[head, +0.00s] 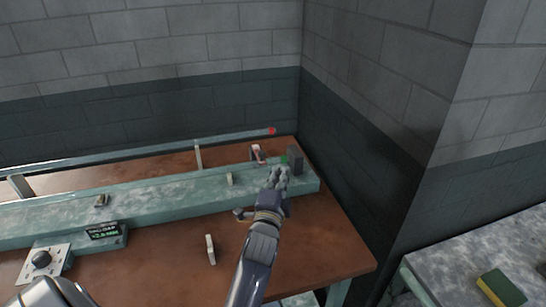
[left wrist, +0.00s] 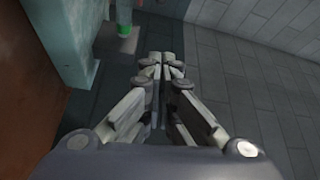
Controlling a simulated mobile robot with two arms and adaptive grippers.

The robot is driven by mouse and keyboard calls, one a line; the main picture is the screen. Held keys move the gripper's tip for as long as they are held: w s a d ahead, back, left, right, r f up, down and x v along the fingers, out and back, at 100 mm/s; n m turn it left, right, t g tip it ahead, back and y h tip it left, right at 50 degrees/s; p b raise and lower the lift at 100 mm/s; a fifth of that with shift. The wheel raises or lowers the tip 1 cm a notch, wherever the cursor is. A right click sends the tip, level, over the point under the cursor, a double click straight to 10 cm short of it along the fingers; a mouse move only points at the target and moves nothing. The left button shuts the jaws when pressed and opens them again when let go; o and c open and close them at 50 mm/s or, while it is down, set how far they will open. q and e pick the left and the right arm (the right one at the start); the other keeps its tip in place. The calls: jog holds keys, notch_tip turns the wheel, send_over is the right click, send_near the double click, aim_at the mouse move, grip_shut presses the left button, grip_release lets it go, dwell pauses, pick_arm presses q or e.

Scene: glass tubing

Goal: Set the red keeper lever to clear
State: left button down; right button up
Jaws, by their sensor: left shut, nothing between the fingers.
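A small red-and-pale piece (head: 257,153), which looks like the keeper lever, stands near the right end of the long grey-green bench rail (head: 150,199). Its setting is too small to read. A green part (head: 284,160) and a dark upright block (head: 295,158) are just to its right. My left gripper (head: 279,172) is over the rail's right end, just right of and in front of the red piece, and partly covers this area. In the left wrist view its fingers (left wrist: 160,57) are together and empty.
A long thin bar with a red end (head: 271,131) runs behind the rail on upright supports (head: 198,155). Block walls close the back and right. A sponge (head: 501,288) lies on another table at right.

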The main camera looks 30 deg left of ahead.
pick_arm(q)
jog(key=p+x, duration=0.2)
jog(key=x, duration=0.8)
jog(key=s+a, duration=0.1)
jog(key=s+a+p, duration=0.1)
jog(key=a, duration=0.1)
jog(key=shift+s+f+p, duration=0.3)
jog(key=shift+s+f, duration=0.05)
pick_arm(e)
jog(key=r, duration=0.2)
jog(key=w+r, duration=0.1)
jog(key=r, duration=0.1)
jog(key=shift+w+a, duration=0.15)
jog(key=shift+w, duration=0.05)
pick_arm(q)
jog(key=shift+s+a+m+h+p, duration=0.1)
jog(key=shift+s+m+h+p, duration=0.2)
jog(key=shift+h, duration=0.2)
pick_arm(e)
jog(key=shift+r, duration=0.2)
